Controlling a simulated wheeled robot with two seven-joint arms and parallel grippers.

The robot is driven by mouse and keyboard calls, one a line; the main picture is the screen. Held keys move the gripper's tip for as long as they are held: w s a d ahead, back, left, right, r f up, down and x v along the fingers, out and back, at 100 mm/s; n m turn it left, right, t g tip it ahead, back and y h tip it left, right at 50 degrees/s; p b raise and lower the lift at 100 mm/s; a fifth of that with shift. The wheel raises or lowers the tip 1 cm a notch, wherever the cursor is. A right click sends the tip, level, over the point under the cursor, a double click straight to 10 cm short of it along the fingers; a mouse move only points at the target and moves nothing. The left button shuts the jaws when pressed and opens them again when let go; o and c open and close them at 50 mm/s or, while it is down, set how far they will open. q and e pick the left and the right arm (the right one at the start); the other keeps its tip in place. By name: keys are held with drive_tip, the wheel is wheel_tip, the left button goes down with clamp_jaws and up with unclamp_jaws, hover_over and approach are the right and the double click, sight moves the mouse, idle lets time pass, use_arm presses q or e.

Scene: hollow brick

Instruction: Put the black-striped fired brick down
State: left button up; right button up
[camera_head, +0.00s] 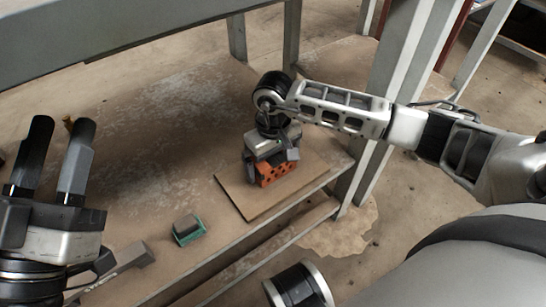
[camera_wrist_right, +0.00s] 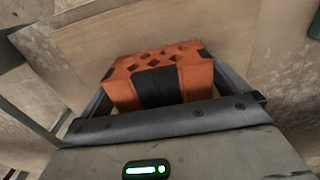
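The black-striped fired brick (camera_head: 277,172) is orange with holes in its top and a black band. In the head view it is on or just above a thin brown board (camera_head: 240,200); I cannot tell whether it touches. My right gripper (camera_head: 272,165) points down over it and partly hides it. In the right wrist view the brick (camera_wrist_right: 190,78) sits between the two fingers, which lie against both its ends. My left gripper (camera_head: 61,122) is at the far left, fingers apart and empty, away from the brick.
The board lies near the front edge of a dusty brown shelf. A small green item with a grey block (camera_head: 187,229) sits left of it, and a grey bar-like object (camera_head: 128,258) lies nearer my left gripper. A metal post (camera_head: 388,85) stands behind my right arm. The shelf's middle is clear.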

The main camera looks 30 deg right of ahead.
drive_tip(key=shift+r, duration=0.2)
wheel_tip(320, 180, up, 11)
drive_tip(key=p, duration=0.4)
drive_tip(key=shift+f+p, duration=0.15)
drive_tip(key=shift+p, duration=0.15)
use_arm(q)
wheel_tip(320, 180, down, 8)
drive_tip(key=s+d+n+g+y, duration=0.1)
drive_tip(key=s+n+g+y, duration=0.1)
drive_tip(key=n+g+y, duration=0.1)
drive_tip(key=shift+n+g+y, duration=0.3)
drive_tip(key=shift+n+g, duration=0.6)
drive_tip(key=shift+n, duration=0.5)
use_arm(e)
drive_tip(key=shift+r, duration=0.6)
use_arm(q)
drive_tip(key=shift+s, duration=0.1)
